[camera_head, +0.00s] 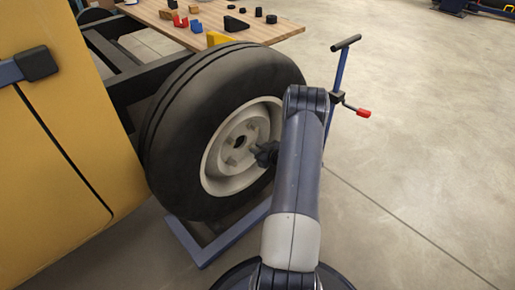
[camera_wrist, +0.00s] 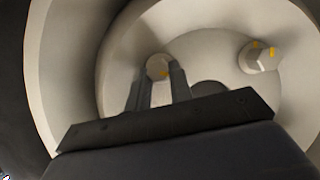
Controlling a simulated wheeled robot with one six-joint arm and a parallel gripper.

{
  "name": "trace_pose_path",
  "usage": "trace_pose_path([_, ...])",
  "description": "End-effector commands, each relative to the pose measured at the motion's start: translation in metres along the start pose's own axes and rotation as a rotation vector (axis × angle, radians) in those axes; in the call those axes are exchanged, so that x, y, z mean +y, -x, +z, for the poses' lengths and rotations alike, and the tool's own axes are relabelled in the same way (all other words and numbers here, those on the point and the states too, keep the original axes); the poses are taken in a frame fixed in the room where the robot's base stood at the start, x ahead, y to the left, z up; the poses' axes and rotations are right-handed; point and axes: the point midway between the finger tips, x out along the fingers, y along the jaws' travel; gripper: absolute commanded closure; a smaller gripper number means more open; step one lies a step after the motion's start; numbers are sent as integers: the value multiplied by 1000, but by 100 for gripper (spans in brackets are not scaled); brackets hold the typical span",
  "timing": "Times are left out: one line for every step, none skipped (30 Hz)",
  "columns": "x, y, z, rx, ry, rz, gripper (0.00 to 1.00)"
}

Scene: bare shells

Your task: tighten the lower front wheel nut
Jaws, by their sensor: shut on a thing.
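The front wheel (camera_head: 175,135) has a black tyre and a cream rim (camera_head: 213,172) with a hub in the middle. My gripper (camera_head: 264,154) reaches the right part of the hub from the front. In the wrist view, my gripper (camera_wrist: 159,80) has its two fingers on either side of a pale wheel nut (camera_wrist: 158,66) and is shut on it. A second wheel nut (camera_wrist: 259,57) with yellow marks stands free to the right. In the head view my arm and gripper hide the held nut.
A yellow body panel (camera_head: 60,120) stands left of the wheel. A blue stand (camera_head: 205,248) lies under the tyre. A post with a black T-handle (camera_head: 345,43) and red grip (camera_head: 363,113) rises at the right. A wooden table (camera_head: 275,30) holds small parts behind. The floor at right is clear.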

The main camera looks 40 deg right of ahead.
Motion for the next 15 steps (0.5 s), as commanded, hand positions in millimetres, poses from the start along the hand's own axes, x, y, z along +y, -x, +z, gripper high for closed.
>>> trace_pose_path([2,2,-3,0,-32,-13,100])
trace_pose_path([2,2,-3,0,-52,-22,100])
trace_pose_path([2,1,-3,1,-78,-32,100])
trace_pose_path([2,1,-2,0,-97,-40,100])
trace_pose_path([2,1,-2,1,-115,-47,100])
trace_pose_path([2,1,-2,1,-135,-57,100])
trace_pose_path([3,1,-2,1,-148,-62,100])
trace_pose_path([3,0,-2,1,-160,-67,100])
trace_pose_path([2,0,-1,0,-174,-73,100])
trace_pose_path([2,0,-1,0,-181,-76,100])
trace_pose_path([2,0,-1,0,-187,-78,100])
trace_pose_path([2,0,0,0,-193,-80,100])
trace_pose_path([2,0,0,0,-195,-81,100])
trace_pose_path([2,0,0,0,-196,-81,100])
trace_pose_path([2,0,0,0,-197,-81,100])
